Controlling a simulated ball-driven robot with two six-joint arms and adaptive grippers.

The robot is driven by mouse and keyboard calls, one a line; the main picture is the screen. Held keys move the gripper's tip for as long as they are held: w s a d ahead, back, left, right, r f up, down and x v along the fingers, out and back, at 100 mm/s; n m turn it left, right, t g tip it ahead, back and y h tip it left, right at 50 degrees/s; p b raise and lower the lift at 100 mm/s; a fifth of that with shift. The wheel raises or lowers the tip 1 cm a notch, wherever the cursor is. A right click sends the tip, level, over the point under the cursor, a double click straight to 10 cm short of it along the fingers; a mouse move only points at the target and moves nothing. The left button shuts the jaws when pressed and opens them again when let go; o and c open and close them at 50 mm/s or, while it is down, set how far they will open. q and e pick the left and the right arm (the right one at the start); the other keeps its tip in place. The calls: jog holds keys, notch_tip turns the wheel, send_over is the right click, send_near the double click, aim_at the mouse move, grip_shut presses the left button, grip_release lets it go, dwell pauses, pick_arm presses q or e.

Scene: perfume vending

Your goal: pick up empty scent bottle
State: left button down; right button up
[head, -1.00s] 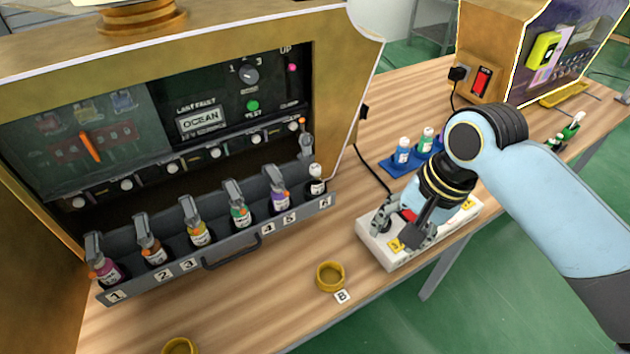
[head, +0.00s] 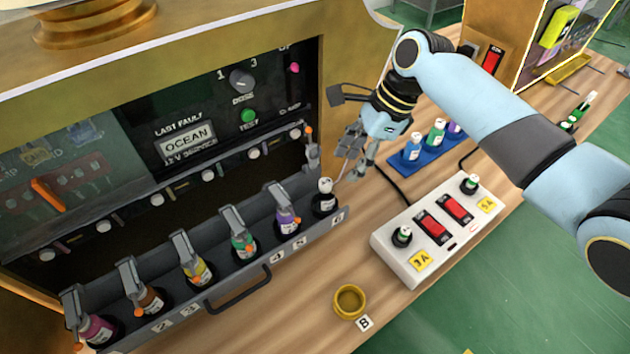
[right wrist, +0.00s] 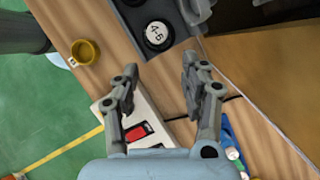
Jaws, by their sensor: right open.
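A small bottle with a white cap and dark body (head: 325,195) stands in slot 6 at the right end of the grey tray (head: 262,262). The clamp (head: 311,148) behind it is raised. How full it is cannot be told. My right gripper (head: 352,165) is open and empty, just right of and behind this bottle in the head view. In the right wrist view the gripper (right wrist: 160,66) has its fingers spread, and the bottle's marked white cap (right wrist: 157,35) lies just beyond and between the fingertips, apart from them. My left gripper is not in view.
Several coloured bottles stand clamped in the other slots. A white switch box (head: 405,262) with red switches, a yellow ring (head: 349,301) by label B, and a blue rack (head: 427,165) with bottles are on the table. The machine's gold side wall (right wrist: 255,90) is close to my right gripper.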

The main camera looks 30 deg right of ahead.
aim_at(327, 194)
jog(key=x, duration=0.5)
jog(key=shift+a+f, duration=0.1)
jog(key=shift+a, duration=0.1)
jog(key=x, duration=0.5)
jog(key=shift+a+b, duration=0.3)
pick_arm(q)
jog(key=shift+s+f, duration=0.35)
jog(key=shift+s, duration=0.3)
pick_arm(e)
jog(key=c, duration=0.4)
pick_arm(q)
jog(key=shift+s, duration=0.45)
pick_arm(e)
jog(key=c, duration=0.5)
